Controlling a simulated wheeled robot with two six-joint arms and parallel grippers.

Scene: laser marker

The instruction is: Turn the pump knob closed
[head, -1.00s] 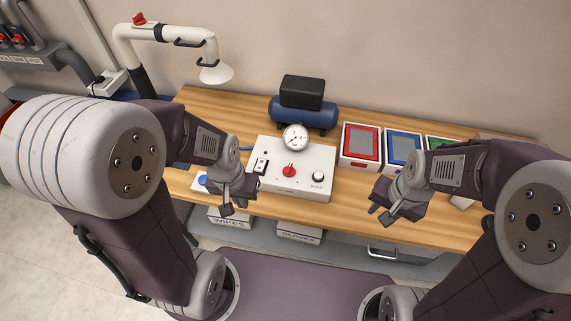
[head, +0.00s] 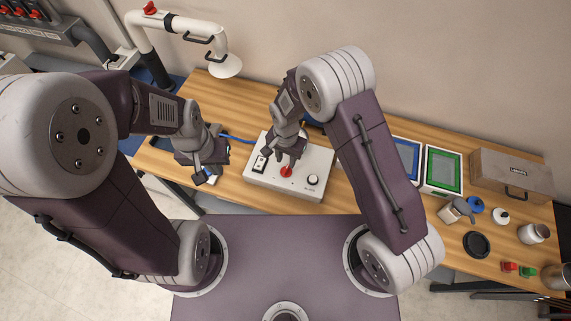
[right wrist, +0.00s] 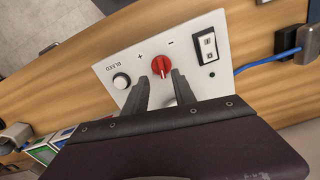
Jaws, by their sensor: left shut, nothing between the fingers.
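The pump box (head: 316,160) is a white panel on the wooden bench. It carries a red knob (head: 286,172), a round knob marked BLEED (right wrist: 122,81) and a black rocker switch (right wrist: 209,45). The red knob (right wrist: 161,67) lies between plus and minus marks, its pointer line running lengthwise in the right wrist view. My right gripper (head: 287,160) is just above the red knob, pointing down. In the right wrist view its fingers (right wrist: 160,82) are apart, with the red knob showing between and beyond the tips. My left gripper (head: 202,178) is shut and empty, left of the box.
A blue tray (head: 407,160) and a green tray (head: 441,169) stand right of the box. A wooden case (head: 510,176), a black lid (head: 477,244) and several small containers are further right. A white extraction arm (head: 180,32) rises at the back left.

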